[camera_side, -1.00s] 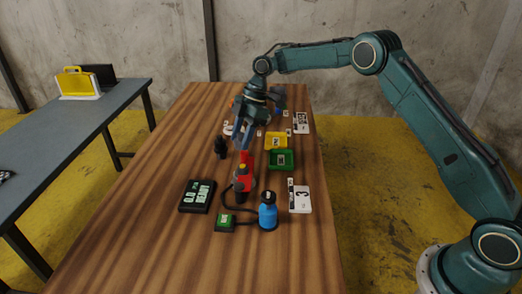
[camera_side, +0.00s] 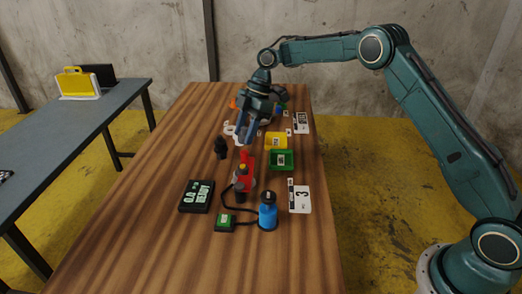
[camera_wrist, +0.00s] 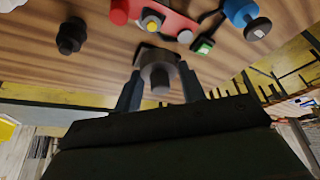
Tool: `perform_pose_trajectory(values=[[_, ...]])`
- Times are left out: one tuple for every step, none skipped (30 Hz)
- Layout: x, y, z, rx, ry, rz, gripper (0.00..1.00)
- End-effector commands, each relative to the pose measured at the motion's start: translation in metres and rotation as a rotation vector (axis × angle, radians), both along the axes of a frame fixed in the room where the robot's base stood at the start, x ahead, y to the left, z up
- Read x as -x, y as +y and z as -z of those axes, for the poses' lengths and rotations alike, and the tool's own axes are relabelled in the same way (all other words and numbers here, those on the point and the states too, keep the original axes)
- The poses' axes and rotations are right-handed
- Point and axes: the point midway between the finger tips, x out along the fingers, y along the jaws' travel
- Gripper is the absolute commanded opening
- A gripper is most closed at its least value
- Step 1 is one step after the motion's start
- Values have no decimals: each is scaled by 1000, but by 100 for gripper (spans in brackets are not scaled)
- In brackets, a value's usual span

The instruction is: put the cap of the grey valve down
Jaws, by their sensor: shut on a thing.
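My gripper (camera_side: 244,134) is above the wooden table, beyond the red boat piece (camera_side: 246,168) in the side view. In the wrist view my gripper (camera_wrist: 160,88) is shut on a dark grey cap (camera_wrist: 157,60), held between both fingers. The cap is too small to make out in the side view. The red piece (camera_wrist: 175,22) carries a yellow-ringed valve (camera_wrist: 152,22), with a red round part (camera_wrist: 119,12) at its end. A grey knob (camera_wrist: 185,36) shows at its other end. I cannot tell which of these is the grey valve.
A black fitting (camera_side: 221,148) stands left of my gripper. A yellow tray (camera_side: 276,134) and a green tray (camera_side: 281,166) are to the right. Nearer are a black display (camera_side: 196,197), a blue bottle (camera_side: 268,214) and a green-topped box (camera_side: 225,222). The table's front is clear.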

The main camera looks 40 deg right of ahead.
Motion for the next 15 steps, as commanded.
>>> perform_pose_trajectory(values=[[4,-6,-4,0,1,4,19],[6,-9,-6,0,0,4,19],[10,-14,-8,1,0,4,19],[14,-18,-11,1,0,4,19],[17,-22,-13,1,0,4,19],[22,-27,-16,1,0,5,19],[26,-31,-19,1,0,7,19],[30,-35,-20,1,0,5,19],[35,-40,-24,1,0,5,19],[39,-44,-26,1,1,6,19],[43,-47,-28,1,0,4,19],[49,-51,-30,1,0,5,19],[52,-54,-32,1,0,4,19],[56,-56,-33,0,0,4,19],[60,-59,-35,0,1,4,19]])
